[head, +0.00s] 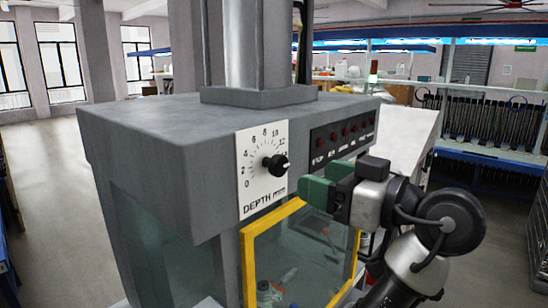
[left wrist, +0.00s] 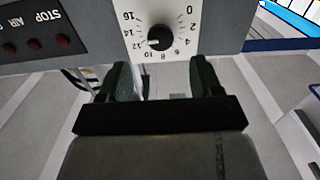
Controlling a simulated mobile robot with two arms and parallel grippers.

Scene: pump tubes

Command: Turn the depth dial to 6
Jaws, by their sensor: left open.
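The depth dial is a black knob (head: 275,164) on a white scale plate (head: 250,185) marked "DEPTH", on the front of a grey machine. The knob also shows in the left wrist view (left wrist: 160,38), where the scale is upside down. Its small white mark seems to point toward about 12 to 14, but it is too small to read exactly. My left gripper (head: 320,184) has green fingers and is to the right of and below the knob in the head view. In the left wrist view the gripper (left wrist: 160,70) is open and empty, its fingers apart from the knob.
A black panel with a row of red buttons (head: 345,133) is right of the dial. Below is a yellow-framed window (head: 248,262) with small items behind it. The grey machine top (head: 150,112) carries a column. Open floor (head: 45,160) lies to the left.

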